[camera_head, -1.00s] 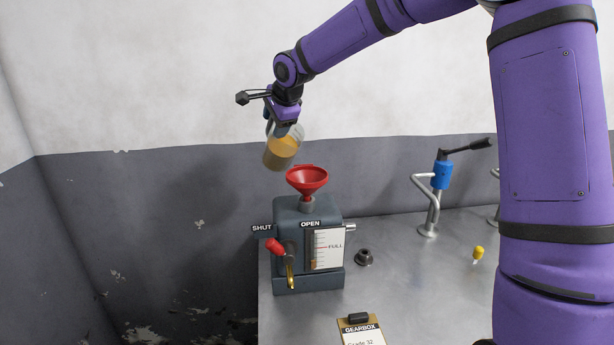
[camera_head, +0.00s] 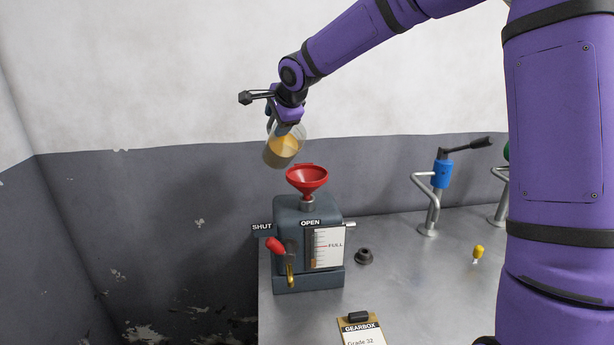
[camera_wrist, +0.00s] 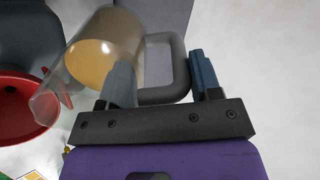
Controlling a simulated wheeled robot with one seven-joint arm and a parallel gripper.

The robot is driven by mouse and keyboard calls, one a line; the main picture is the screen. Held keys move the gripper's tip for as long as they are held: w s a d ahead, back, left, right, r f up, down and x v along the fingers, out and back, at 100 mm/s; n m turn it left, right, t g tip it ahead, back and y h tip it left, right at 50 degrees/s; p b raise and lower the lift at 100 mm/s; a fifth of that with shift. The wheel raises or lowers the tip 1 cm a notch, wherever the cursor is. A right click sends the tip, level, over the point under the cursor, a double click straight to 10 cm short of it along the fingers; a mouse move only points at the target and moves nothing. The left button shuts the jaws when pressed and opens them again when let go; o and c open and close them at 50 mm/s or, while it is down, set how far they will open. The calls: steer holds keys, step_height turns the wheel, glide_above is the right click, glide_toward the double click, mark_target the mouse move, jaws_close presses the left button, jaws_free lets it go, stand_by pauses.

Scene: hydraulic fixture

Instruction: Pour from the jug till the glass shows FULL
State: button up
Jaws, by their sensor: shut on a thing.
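My gripper (camera_wrist: 160,82) is shut on the grey handle of a clear jug (camera_head: 284,146) that holds amber liquid. The jug is tilted slightly and held above and a little left of the red funnel (camera_head: 307,177). In the wrist view the jug (camera_wrist: 105,60) has its lip near the funnel (camera_wrist: 28,108). No stream of liquid shows. The funnel sits on top of a grey gearbox (camera_head: 292,212). The glass (camera_head: 313,250) on its front stands by a scale with a red FULL line; amber shows only low in it. A red-handled lever (camera_head: 275,245) is beside it, between SHUT and OPEN labels.
A small dark cap (camera_head: 364,256) lies right of the gearbox. A clipboard marked GEARBOX, Grade 32 (camera_head: 360,330) is at the front. A blue-topped tap (camera_head: 441,174) and a yellow-topped item (camera_head: 478,252) stand to the right. A wall is behind.

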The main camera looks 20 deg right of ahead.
steer(key=shift+s+t+p, duration=0.25)
steer(key=shift+t+p, duration=0.15)
stand_by(0.8)
steer(key=shift+s+d+r+t+y+p, duration=0.15)
steer(key=shift+s+r+t+y+p, duration=0.15)
steer(key=shift+s+r+t+p, duration=0.25)
stand_by(2.5)
steer(key=shift+w, duration=0.2)
